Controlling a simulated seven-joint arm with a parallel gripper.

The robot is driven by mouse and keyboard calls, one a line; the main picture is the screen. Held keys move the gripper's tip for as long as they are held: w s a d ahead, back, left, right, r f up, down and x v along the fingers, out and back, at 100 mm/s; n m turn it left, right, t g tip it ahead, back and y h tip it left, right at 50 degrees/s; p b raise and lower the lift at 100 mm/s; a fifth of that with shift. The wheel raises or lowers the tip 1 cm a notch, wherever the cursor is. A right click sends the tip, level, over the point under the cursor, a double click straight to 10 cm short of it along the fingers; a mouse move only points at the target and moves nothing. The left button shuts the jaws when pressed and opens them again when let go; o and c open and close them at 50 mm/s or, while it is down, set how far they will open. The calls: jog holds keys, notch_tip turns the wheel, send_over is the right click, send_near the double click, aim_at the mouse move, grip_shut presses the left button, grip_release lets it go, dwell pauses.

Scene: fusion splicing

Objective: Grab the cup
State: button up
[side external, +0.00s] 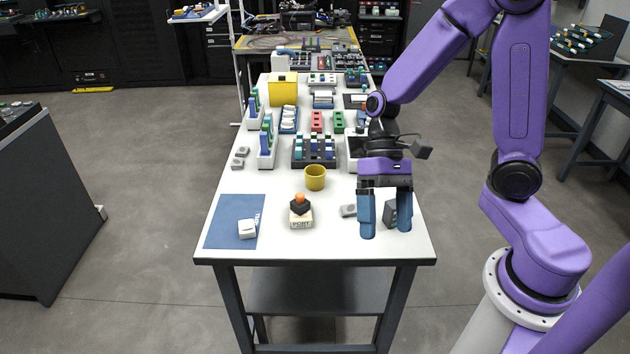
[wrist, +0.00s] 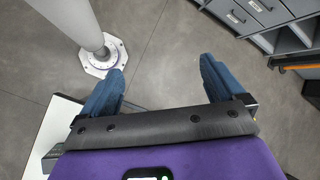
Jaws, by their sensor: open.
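A yellow cup (side external: 316,178) stands upright on the white table (side external: 335,243), a little front of the middle in the side external view. My gripper (side external: 385,222) is open, with its two blue fingers pointing down over the table's front right part. It is to the right of the cup and apart from it. In the wrist view my gripper (wrist: 158,82) shows its two fingers spread with nothing between them. The cup does not show in the wrist view.
A white block with a black and orange top (side external: 300,212) stands in front of the cup. A blue mat (side external: 233,215) with a white block (side external: 247,228) lies front left. Small grey blocks (side external: 348,210) lie near my fingers. A rack of vials (side external: 314,150) stands behind the cup.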

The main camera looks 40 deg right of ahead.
jog(key=w+d+f+m+t+y, duration=0.2)
jog(key=w+d+m+t+y, duration=0.15)
jog(key=w+m, duration=0.5)
jog(key=w+d+f+m+t+y, duration=0.25)
jog(key=w+m+t+y, duration=0.2)
jog(key=w+m, duration=0.4)
jog(key=w+d+f+m+t+h, duration=0.2)
jog(key=d+f+m+t+h, duration=0.25)
jog(key=d+m, duration=0.35)
jog(key=w+d+f+m+t+h, duration=0.35)
jog(key=d+f+m+t, duration=0.2)
jog(key=d, duration=0.55)
send_near(318, 175)
jog(key=shift+t+h, duration=0.3)
jog(key=shift+h, duration=0.1)
jog(key=a, duration=0.1)
jog(key=w+a, duration=0.1)
jog(key=a, duration=0.2)
jog(key=shift+w+a+r, duration=0.15)
jog(key=shift+w, duration=0.25)
jog(key=shift+f+x, duration=0.1)
jog(key=shift+x, duration=1.25)
jog(key=shift+f+x, duration=0.15)
jog(key=shift+x, duration=1.15)
jog(key=c, duration=1.1)
jog(key=shift+r, duration=0.1)
jog(key=shift+c, duration=0.2)
